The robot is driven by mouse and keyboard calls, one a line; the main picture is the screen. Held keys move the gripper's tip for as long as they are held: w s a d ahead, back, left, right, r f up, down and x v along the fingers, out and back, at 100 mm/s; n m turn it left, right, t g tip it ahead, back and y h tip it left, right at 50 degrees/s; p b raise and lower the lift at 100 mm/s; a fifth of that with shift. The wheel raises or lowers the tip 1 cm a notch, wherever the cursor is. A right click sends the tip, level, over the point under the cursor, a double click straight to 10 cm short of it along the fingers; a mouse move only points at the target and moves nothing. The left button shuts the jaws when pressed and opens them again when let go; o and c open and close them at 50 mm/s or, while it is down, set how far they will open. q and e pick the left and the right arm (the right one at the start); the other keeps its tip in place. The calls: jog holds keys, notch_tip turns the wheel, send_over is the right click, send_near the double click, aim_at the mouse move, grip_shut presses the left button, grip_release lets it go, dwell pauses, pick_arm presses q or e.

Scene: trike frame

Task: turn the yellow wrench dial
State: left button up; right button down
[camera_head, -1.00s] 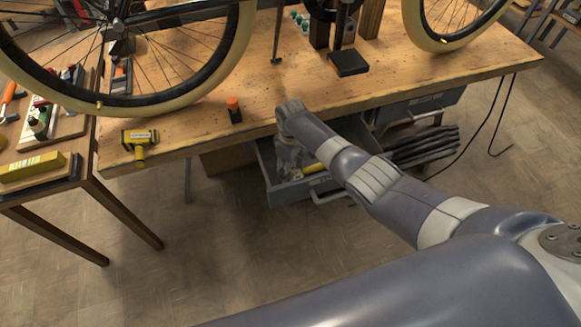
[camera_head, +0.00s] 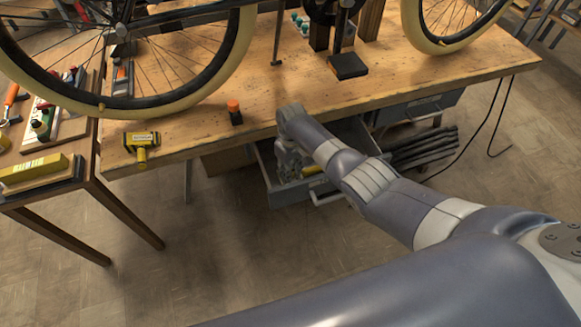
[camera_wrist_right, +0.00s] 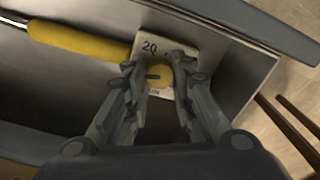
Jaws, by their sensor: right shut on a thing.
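In the right wrist view my right gripper (camera_wrist_right: 160,78) is shut on the round yellow dial (camera_wrist_right: 160,76). The dial has a dark slot and sits on a pale plate (camera_wrist_right: 180,50) marked "20". A yellow wrench handle (camera_wrist_right: 80,42) extends left from beside the plate. In the head view my right gripper (camera_head: 287,165) reaches down into an open grey drawer (camera_head: 289,196) under the bench and is partly hidden by my arm. A bit of yellow handle (camera_head: 312,169) shows beside it. My left gripper is not in view.
The wooden workbench (camera_head: 200,140) stands above the drawer and holds a bicycle wheel (camera_head: 180,95), a yellow mallet (camera_head: 141,145) and an orange-capped bottle (camera_head: 234,112). A side table (camera_head: 90,160) with tools stands at left. The floor in front is clear.

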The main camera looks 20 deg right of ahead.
jog(key=m+p, duration=0.1)
jog(key=m, duration=0.3)
jog(key=shift+m, duration=0.4)
jog(key=m+p, duration=0.1)
jog(key=m, duration=0.9)
jog(key=shift+m+p, duration=0.4)
jog(key=shift+m, duration=2.5)
jog(key=c, duration=1.3)
grip_release()
jog(key=shift+r, duration=0.15)
